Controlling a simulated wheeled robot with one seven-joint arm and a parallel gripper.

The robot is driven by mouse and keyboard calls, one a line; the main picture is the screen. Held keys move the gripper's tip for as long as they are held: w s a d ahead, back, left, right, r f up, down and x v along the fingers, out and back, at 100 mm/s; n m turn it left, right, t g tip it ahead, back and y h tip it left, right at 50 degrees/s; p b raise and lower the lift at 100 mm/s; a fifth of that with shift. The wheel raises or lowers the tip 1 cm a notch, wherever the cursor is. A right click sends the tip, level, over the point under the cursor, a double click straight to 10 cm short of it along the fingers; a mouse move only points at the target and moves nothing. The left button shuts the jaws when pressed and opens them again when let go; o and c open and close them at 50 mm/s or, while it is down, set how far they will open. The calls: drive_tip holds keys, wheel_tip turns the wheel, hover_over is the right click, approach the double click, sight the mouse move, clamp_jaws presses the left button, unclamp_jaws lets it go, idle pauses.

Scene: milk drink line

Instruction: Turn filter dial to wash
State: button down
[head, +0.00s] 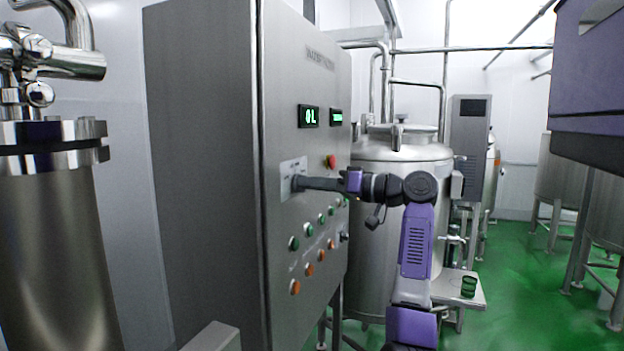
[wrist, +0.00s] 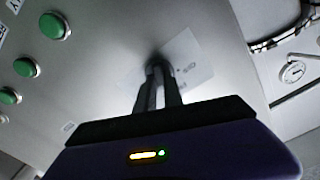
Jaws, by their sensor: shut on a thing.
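The filter dial (wrist: 156,66) is a small dark knob on a pale label plate on the grey control cabinet. In the head view the plate (head: 289,168) sits below the green displays, and my gripper (head: 300,183) reaches it from the right. In the wrist view the two dark fingers of my gripper (wrist: 158,82) close on the knob. The fingers hide most of the knob, so I cannot tell which setting it points to.
The cabinet (head: 205,170) has a red button (head: 330,162) above right of the dial and rows of green and orange buttons below. A steel tank (head: 425,152) stands behind my arm. A steel cylinder (head: 55,260) is at left. Green floor (head: 520,260) is open at right.

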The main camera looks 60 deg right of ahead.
drive_tip(key=shift+d+m+p, duration=0.15)
drive_tip(key=shift+m+p, duration=2.15)
drive_tip(key=shift+m, duration=1.2)
drive_tip(key=c, duration=1.5)
unclamp_jaws()
drive_tip(key=shift+o, duration=0.2)
drive_tip(key=shift+s+f, duration=0.1)
drive_tip(key=shift+s, duration=0.05)
drive_tip(key=s+b, duration=0.2)
drive_tip(key=s, duration=0.5)
drive_tip(key=shift+s+d+b, duration=0.3)
drive_tip(key=shift+b, duration=0.05)
